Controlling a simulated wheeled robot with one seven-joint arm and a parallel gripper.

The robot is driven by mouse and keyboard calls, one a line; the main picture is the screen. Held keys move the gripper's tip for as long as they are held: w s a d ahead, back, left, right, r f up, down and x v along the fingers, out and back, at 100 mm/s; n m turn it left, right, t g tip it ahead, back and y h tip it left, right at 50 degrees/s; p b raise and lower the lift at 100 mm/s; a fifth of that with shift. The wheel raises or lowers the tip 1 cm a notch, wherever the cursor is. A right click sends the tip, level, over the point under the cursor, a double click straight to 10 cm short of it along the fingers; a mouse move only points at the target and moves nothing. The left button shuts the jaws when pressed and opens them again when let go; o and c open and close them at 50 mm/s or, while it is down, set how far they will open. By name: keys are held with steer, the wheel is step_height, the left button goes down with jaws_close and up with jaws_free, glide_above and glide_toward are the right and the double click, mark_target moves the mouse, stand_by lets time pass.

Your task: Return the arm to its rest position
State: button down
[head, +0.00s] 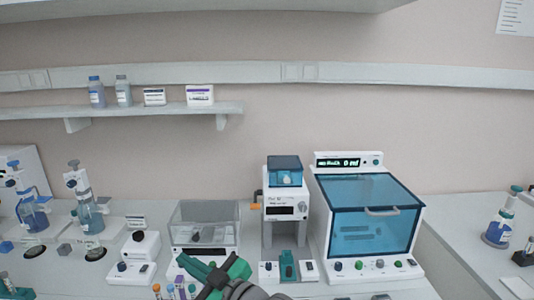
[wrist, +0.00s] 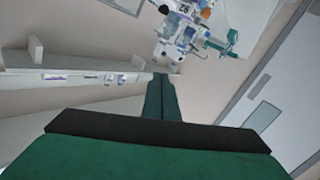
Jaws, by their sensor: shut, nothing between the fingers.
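My gripper (wrist: 161,82) shows in the wrist view with its green fingers together and nothing between them. In the head view my green and dark gripper (head: 210,272) is at the bottom edge, in front of the bench, and it hides part of the bench front. It appears raised and apart from the devices. The rest of my arm is mostly out of the head view.
A clear-lidded box (head: 204,222), a white device with a blue top (head: 285,205) and a blue-windowed cabinet (head: 368,215) stand on the bench behind my gripper. Several coloured-cap tubes (head: 170,291) are close by its left. A wall shelf (head: 150,110) holds bottles and boxes.

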steer(key=s+d+f+m+t+h, duration=0.4)
steer(key=s+d+f+m+h, duration=0.15)
steer(key=s+f+m, duration=0.45)
steer(key=s+d+f+m+t+h, duration=0.45)
steer(key=f+m+h, duration=0.3)
steer(key=f, duration=0.55)
steer(key=s+d+f+n+g, duration=0.1)
steer(key=s+d, duration=0.3)
steer(key=s, duration=0.8)
steer(key=s+d+f+n+g+h, duration=0.1)
steer(key=s+d+f, duration=0.3)
steer(key=s, duration=0.9)
steer(key=shift+d+f+n+g, duration=0.25)
steer(key=shift+n+g, duration=0.4)
steer(key=shift+w+a, duration=0.1)
